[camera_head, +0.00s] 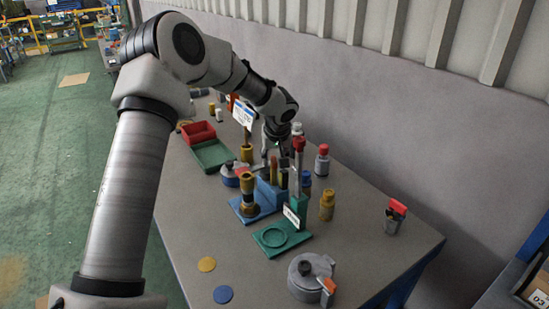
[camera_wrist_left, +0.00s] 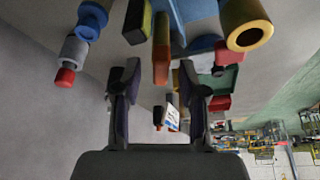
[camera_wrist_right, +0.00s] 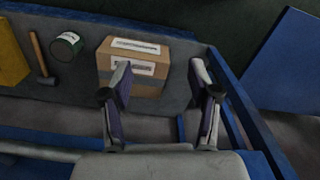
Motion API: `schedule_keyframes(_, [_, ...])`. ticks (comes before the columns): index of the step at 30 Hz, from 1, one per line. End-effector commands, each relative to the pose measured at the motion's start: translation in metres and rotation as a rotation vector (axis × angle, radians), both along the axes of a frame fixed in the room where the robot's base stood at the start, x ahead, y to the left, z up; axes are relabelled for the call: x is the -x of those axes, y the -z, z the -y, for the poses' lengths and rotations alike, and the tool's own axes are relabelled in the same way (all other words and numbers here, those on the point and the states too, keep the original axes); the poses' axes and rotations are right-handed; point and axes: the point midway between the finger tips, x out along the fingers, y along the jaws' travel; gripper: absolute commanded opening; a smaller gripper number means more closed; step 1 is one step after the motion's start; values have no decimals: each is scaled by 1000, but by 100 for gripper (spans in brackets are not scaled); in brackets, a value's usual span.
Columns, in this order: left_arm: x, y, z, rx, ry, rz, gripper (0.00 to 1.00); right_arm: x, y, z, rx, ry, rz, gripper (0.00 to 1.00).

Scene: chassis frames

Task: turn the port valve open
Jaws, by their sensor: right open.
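Two round valve-like bodies stand on the table in the head view. One is blue and grey with a red handle (camera_head: 238,175), left of my left gripper. The other is grey with a dark knob and an orange lever (camera_head: 313,278), at the near right edge. I cannot tell which is the port valve. My left gripper (camera_head: 277,158) points down above the blue tool rack (camera_head: 268,194), behind its upright tools. In the left wrist view its fingers (camera_wrist_left: 160,80) are apart with nothing held. My right gripper (camera_wrist_right: 160,90) is open and empty, away from the table.
A red bin (camera_head: 198,133) and a green tray (camera_head: 212,154) lie at the back left. A cardboard box (camera_wrist_right: 150,62) sits on a shelf.

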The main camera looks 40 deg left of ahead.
Motion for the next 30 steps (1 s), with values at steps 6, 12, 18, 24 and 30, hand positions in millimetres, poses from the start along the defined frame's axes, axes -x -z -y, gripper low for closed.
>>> schedule_keyframes(6, [1, -1, 1, 1, 0, -1, 42, 0, 0, 0, 0, 0, 0, 61])
schedule_keyframes(12, [7, -30, 9, -1, 2, 2, 42, 0, 0, 0, 0, 0, 0, 61])
schedule_keyframes(18, [20, -79, 25, 0, 1, 3, 42, 0, 0, 0, 0, 0, 0, 61])
schedule_keyframes(24, [28, -107, 34, -1, 1, 0, 42, 0, 0, 0, 0, 0, 0, 61])
schedule_keyframes(30, [29, -110, 35, 1, 1, -2, 42, 0, 0, 0, 0, 0, 0, 61])
